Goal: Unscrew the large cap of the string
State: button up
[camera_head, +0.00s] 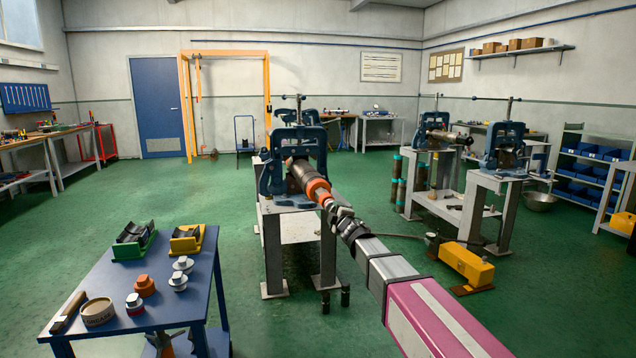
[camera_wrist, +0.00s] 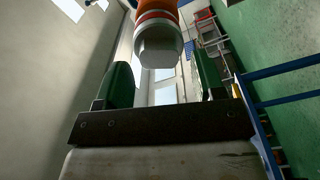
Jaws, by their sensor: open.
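The pipe string (camera_head: 300,174) lies clamped in the blue vise (camera_head: 297,140) on the middle stand. Its near end carries the large cap (camera_head: 317,189), orange with a grey end. My gripper (camera_head: 335,207) is right in front of the cap's end. In the wrist view my gripper (camera_wrist: 165,80) is open, with green finger pads left and right of the cap's end and space on both sides. The pads look apart from the cap.
A blue table (camera_head: 190,300) at the front left holds several small caps, a tin (camera_head: 97,311), a brush and green and yellow holders. Another vise stand (camera_head: 487,210) is at the right. A yellow box (camera_head: 467,263) lies on the floor there.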

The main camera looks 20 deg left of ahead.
jog(key=shift+s+d, duration=0.1)
jog(key=shift+s, duration=0.05)
jog(key=n, duration=1.7)
jog(key=n+h, duration=0.1)
jog(key=n, duration=1.7)
jog(key=shift+d+t+h, duration=0.1)
jog(key=shift+t+h, duration=0.2)
jog(key=shift+x, duration=1.2)
